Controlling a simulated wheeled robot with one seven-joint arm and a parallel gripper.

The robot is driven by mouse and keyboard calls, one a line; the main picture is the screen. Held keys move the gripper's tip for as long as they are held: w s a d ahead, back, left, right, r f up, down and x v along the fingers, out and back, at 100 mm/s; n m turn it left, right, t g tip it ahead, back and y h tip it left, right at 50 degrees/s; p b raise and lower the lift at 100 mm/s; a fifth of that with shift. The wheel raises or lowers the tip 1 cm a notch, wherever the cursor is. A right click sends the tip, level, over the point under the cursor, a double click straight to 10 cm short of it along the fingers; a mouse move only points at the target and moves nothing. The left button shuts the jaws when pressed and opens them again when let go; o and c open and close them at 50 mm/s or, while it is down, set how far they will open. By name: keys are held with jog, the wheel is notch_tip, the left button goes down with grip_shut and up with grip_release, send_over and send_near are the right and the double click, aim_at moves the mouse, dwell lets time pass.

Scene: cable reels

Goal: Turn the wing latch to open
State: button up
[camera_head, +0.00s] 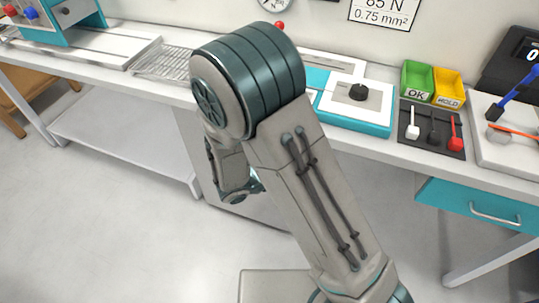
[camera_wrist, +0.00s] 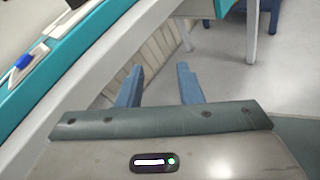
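I cannot make out a wing latch for certain. In the head view my arm hides the fingers.
On the bench (camera_head: 410,152) are a green bin (camera_head: 417,80), a yellow bin (camera_head: 448,88), a dark mat (camera_head: 431,146) with white, black and red tools, and a wire rack (camera_head: 168,62). A teal drawer (camera_head: 480,205) hangs at the right. The floor in front is open.

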jog(key=w+a+f+n+t+y+b, duration=0.1)
jog(key=a+f+n+t+y+b, duration=0.1)
jog(key=a+f+n+t+y, duration=0.75)
jog(key=w+f+n+h, duration=0.2)
jog(key=w+n, duration=0.1)
jog(key=w, duration=1)
jog(key=shift+w+f+t+p, duration=0.15)
jog(key=shift+t+p, duration=0.2)
jog(key=shift+p, duration=0.05)
jog(key=c, duration=0.7)
